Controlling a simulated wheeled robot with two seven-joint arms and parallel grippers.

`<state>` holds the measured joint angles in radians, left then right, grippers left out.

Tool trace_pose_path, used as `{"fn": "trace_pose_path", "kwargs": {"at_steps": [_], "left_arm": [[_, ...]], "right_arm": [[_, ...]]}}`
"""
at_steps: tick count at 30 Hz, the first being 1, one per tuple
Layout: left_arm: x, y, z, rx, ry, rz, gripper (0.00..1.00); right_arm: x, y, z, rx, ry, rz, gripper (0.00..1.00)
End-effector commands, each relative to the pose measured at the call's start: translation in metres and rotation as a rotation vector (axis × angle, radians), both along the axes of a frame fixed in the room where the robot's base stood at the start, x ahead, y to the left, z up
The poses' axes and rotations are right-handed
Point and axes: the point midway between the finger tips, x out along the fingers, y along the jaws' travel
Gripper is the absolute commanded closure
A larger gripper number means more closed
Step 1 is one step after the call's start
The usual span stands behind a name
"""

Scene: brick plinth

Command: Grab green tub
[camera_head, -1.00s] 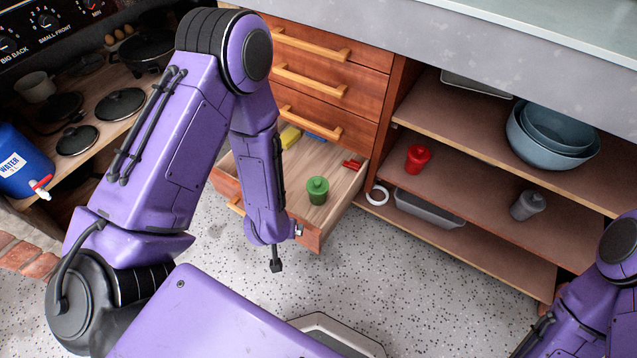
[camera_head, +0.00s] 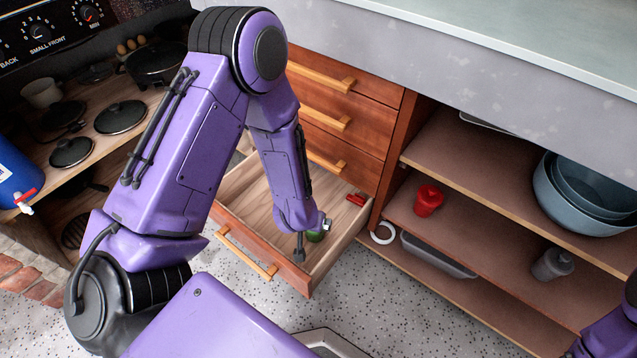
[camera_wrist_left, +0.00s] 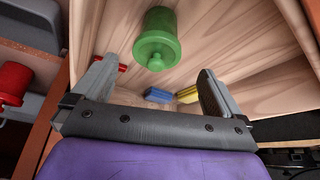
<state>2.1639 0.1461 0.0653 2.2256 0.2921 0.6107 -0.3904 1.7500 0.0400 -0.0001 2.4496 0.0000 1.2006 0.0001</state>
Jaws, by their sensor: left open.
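The green tub (camera_wrist_left: 156,38) stands in the open drawer (camera_head: 262,199). The tub appears apart from both fingers. My right gripper is out of view; only part of my right arm shows at the lower right.
A red item (camera_head: 355,199) lies in the drawer's back right corner. Blue (camera_wrist_left: 158,96) and yellow (camera_wrist_left: 188,94) blocks are also inside. Drawer walls surround the tub.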

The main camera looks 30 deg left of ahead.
Motion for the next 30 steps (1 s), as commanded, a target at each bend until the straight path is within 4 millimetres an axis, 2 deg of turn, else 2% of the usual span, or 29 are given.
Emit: {"fn": "trace_pose_path", "kwargs": {"at_steps": [1,3,8,12,15,23,26,27,28,30], "left_arm": [[0.004,0.0,-0.015,0.0,0.001,-0.002,0.0],[0.01,0.0,-0.025,-0.001,0.002,-0.006,0.0],[0.02,0.002,-0.04,0.0,0.0,-0.01,0.0],[0.036,0.008,-0.062,0.0,0.0,-0.007,0.0],[0.041,0.01,-0.074,0.0,0.001,-0.008,0.0],[0.042,0.011,-0.075,0.0,0.001,-0.006,0.0],[0.042,0.011,-0.075,0.0,0.001,-0.006,0.29],[0.042,0.011,-0.075,0.0,0.001,-0.006,0.42],[0.042,0.011,-0.075,0.0,0.001,-0.006,0.47],[0.042,0.011,-0.075,0.0,0.001,-0.005,0.47]], "right_arm": [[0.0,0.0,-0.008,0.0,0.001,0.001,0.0],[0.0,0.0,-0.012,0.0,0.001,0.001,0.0],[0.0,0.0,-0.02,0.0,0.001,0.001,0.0],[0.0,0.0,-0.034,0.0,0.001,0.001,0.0],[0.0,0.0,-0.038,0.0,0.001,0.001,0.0],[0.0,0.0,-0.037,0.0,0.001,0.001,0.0],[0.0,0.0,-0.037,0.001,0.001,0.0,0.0],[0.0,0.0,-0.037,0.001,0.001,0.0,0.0],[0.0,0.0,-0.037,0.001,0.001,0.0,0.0],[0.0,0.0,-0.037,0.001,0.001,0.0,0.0]]}}
